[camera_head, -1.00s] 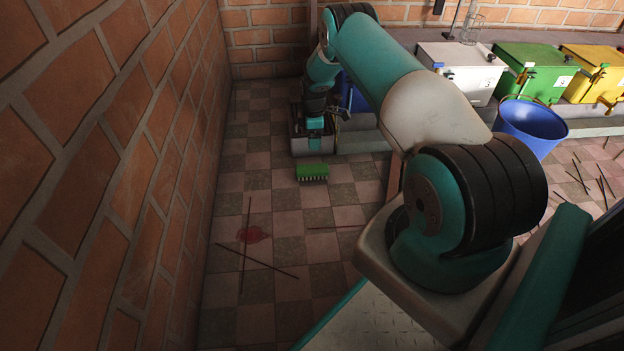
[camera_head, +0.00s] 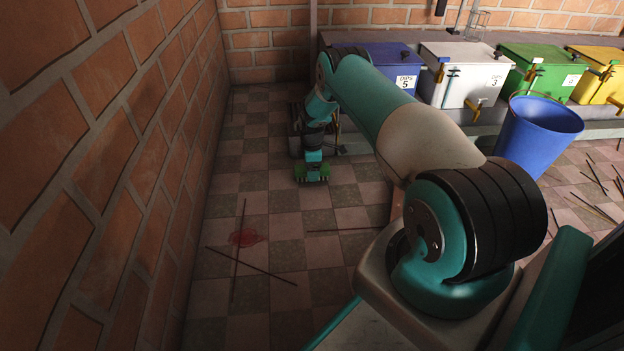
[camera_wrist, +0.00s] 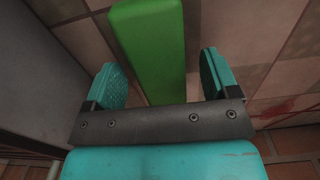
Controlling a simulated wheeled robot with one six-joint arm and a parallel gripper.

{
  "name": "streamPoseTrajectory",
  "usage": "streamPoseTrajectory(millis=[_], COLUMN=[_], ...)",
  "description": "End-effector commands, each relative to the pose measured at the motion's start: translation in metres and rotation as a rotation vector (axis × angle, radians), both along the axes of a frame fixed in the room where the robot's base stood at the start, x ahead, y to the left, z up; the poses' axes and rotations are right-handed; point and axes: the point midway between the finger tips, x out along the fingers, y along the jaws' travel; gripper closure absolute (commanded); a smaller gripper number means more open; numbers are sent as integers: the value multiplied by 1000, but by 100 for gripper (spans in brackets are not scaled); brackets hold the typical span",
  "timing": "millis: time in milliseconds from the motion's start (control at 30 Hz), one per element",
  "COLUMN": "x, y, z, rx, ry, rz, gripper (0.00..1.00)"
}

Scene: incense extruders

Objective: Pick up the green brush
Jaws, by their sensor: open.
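The green brush (camera_head: 312,171) lies on the tiled floor at the far end of my arm, partly hidden behind my gripper (camera_head: 313,160). In the wrist view the brush (camera_wrist: 150,45) is a long green block running away between my gripper's two teal fingers (camera_wrist: 165,78). The fingers are spread wide. A gap shows on each side of the brush, larger on the right, and neither finger appears to touch it. How high the fingers are above the floor is hard to tell.
A brick wall (camera_head: 110,150) runs along the left. Numbered bins, one of them white (camera_head: 455,80), line the back ledge. A blue bucket (camera_head: 540,130) stands to the right. Thin sticks (camera_head: 237,250) and a red stain (camera_head: 246,237) lie on the floor nearer me.

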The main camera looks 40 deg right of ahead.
Motion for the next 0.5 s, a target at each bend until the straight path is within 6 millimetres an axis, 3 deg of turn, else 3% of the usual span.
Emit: streamPoseTrajectory(millis=[33, 67, 333, 500], x=[0, 0, 0, 0], y=[0, 0, -1, -1], z=[-14, -17, -15, -15], rx=[1, 1, 0, 0], ry=[1, 1, 0, 0], rz=[-1, -1, -1, -2], gripper=[19, 19, 19, 58])
